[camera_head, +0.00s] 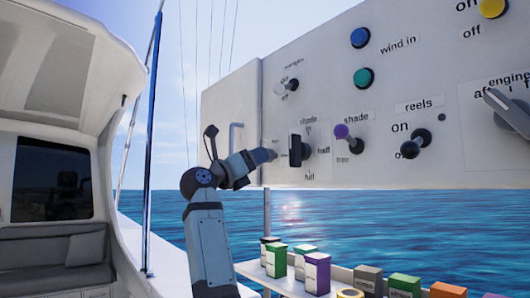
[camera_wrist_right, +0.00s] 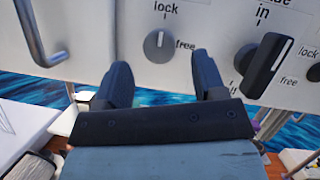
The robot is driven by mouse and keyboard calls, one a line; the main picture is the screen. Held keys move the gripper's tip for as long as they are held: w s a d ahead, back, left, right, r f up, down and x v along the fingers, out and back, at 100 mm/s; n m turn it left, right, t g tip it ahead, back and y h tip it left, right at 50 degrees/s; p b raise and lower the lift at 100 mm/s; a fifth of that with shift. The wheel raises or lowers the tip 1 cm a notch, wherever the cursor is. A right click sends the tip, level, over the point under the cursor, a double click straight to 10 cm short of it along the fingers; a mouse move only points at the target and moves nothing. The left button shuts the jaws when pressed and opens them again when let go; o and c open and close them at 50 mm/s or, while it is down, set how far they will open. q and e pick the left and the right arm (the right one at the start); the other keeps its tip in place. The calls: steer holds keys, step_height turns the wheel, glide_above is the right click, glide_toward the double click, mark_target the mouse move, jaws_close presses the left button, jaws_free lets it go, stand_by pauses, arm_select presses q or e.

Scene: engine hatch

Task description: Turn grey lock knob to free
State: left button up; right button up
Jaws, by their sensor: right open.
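The grey lock knob (camera_wrist_right: 159,46) is a round knob on the white panel in the right wrist view. Its white mark points up towards the word "lock"; the word "free" is to its right. My right gripper (camera_wrist_right: 163,75) is open below the knob, its two fingers apart and pointing at the panel, with nothing between them. In the head view my right gripper (camera_head: 266,155) is at the panel's lower left part and hides most of the knob's area. My left gripper is not in view.
A black knob (camera_wrist_right: 268,65) is close to the right finger; it also shows in the head view (camera_head: 297,151). A metal handle (camera_wrist_right: 42,35) is on the left.

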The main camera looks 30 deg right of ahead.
steer(key=p+x, duration=0.1)
steer(key=x, duration=0.4)
steer(key=c, duration=0.9)
